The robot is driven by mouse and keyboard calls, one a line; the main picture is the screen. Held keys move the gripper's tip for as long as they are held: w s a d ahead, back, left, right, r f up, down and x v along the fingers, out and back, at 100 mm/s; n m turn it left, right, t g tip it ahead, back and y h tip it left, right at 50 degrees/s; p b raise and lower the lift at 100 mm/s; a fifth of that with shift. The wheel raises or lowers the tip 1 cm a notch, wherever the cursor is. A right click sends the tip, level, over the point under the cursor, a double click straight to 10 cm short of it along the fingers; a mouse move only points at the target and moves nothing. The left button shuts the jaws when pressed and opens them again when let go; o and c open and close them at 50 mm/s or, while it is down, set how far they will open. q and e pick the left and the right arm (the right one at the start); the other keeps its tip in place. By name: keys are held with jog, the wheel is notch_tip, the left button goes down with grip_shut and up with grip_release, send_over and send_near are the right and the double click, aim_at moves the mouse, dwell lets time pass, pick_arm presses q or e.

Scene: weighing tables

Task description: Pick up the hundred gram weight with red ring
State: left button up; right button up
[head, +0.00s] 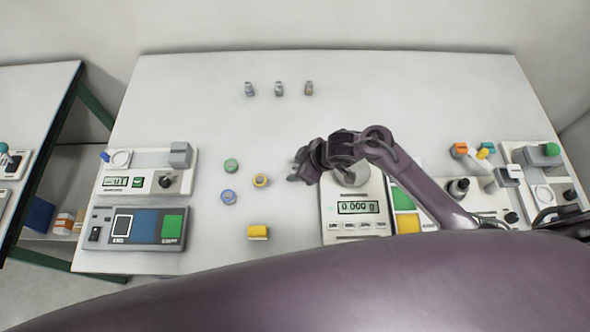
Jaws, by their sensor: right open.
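Three small grey metal weights stand in a row at the back of the table: a left weight (249,89), a middle weight (279,88) and a right weight (309,88). Their rings are too small to make out, so I cannot tell which has the red one. My right gripper (298,172) is open and empty, pointing left beside the scale pan, well in front of the weights and apart from them. My left gripper is not in view.
A scale (357,209) reading 0.000 g stands under my right arm. Green (231,166), blue (228,197) and orange (260,181) round pieces and a yellow block (258,232) lie left of it. Devices stand at both sides. The table between gripper and weights is clear.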

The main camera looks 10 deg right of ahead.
grip_shut()
jog(key=shift+r, duration=0.1)
